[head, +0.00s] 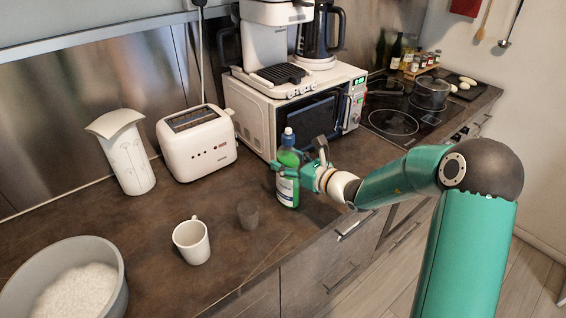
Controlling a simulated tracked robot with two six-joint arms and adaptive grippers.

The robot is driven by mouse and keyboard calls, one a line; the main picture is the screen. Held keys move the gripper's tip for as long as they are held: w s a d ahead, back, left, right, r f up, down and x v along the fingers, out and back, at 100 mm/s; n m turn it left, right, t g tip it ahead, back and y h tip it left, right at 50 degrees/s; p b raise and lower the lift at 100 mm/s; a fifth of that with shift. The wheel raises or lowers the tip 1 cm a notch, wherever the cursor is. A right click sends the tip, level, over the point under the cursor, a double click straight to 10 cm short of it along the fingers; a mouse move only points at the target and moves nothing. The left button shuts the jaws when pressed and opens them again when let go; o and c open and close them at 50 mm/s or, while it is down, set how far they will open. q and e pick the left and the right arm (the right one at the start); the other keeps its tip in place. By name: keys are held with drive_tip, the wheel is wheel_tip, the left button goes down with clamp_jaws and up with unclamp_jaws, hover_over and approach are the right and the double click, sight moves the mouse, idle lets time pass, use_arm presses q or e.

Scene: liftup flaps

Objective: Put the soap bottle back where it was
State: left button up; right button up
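The soap bottle (287,190) is a green bottle with a blue cap and a pale label. It appears upright on the dark counter, in front of the microwave. My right gripper (298,158) is at the bottle's right side, with one finger across the bottle's front and a dark finger part standing up to the right. Whether the fingers press on the bottle is too small to tell. My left gripper is not in view.
A white mug (192,243) and a small dark cup (248,214) stand left of the bottle. A toaster (197,145), white container (126,155), large grey bowl (118,285) and microwave (262,125) surround the space. Bare counter lies between toaster and mug.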

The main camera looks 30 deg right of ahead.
idle(0.3)
drive_tip(key=shift+s+d, duration=0.15)
drive_tip(key=shift+s, duration=0.45)
drive_tip(key=b+v, duration=0.2)
drive_tip(key=v, duration=0.9)
drive_tip(key=shift+w, duration=0.1)
